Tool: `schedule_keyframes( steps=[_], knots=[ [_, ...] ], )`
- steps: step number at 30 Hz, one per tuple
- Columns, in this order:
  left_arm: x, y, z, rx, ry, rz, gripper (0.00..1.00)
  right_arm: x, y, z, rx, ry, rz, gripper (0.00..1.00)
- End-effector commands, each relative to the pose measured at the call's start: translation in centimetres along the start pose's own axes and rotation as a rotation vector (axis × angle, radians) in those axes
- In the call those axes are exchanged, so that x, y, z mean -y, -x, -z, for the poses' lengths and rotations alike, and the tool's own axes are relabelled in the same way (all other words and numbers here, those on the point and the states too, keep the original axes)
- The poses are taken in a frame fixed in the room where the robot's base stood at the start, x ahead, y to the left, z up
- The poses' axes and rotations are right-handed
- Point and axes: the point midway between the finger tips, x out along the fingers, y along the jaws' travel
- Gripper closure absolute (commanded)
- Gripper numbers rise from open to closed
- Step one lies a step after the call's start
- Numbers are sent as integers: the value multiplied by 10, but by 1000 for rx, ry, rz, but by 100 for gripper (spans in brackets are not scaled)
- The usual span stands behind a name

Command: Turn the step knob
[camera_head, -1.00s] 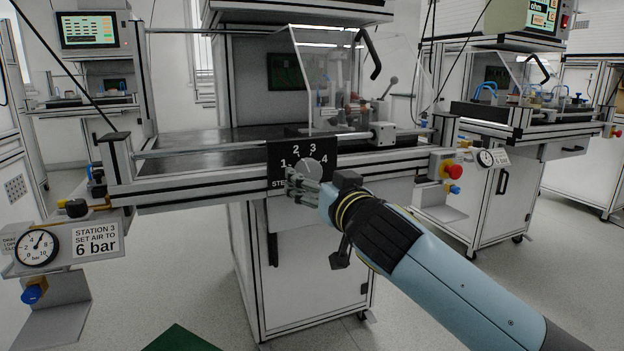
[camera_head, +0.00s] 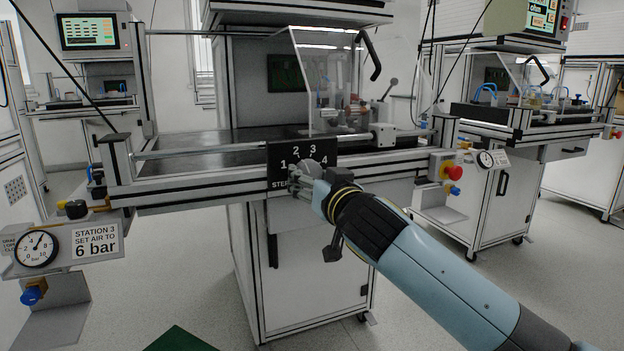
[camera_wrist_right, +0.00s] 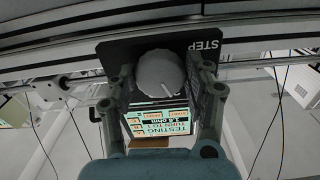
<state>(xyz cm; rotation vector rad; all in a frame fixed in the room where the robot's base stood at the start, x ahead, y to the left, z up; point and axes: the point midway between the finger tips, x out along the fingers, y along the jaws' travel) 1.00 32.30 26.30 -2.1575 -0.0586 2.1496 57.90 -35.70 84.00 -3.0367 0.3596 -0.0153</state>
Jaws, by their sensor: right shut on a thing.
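The step knob (camera_head: 312,169) is a round grey knob on a black plate (camera_head: 274,160) marked 1 to 4, on the front rail of the middle station. In the head view my right gripper (camera_head: 303,179) covers its lower part. In the right wrist view the knob (camera_wrist_right: 160,75) shows a pale pointer line, and the fingers of my right gripper (camera_wrist_right: 163,82) stand on either side of it, shut on it. The number it points to is hard to tell. My left gripper is not in view.
A pressure gauge (camera_head: 36,248) and a "6 bar" sign (camera_head: 96,241) are at the left. A red button (camera_head: 452,173) sits right of the knob on the same bench. A clear guard (camera_head: 325,80) stands above the bench. A lit screen (camera_wrist_right: 160,122) shows in the wrist view.

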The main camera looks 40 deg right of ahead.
Motion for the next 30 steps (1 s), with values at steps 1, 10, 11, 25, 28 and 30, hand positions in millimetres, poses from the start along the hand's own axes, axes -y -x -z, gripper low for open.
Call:
schedule_keyframes(
  steps=[1, 10, 11, 25, 28, 30],
  knots=[
    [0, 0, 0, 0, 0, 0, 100, 0, 0, 0, 0, 1, 0, 81],
    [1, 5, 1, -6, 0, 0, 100, 0, 0, 1, 0, 78, -1, 81],
    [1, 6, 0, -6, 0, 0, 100, 0, 0, 1, 0, 94, -1, 81],
    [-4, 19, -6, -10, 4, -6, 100, -2, 0, 2, 1, 474, 0, 81],
    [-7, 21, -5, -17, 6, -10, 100, -2, 0, 2, 1, 553, 0, 81],
    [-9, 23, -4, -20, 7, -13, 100, -2, 0, 2, 1, 602, 0, 81]
  ],
)
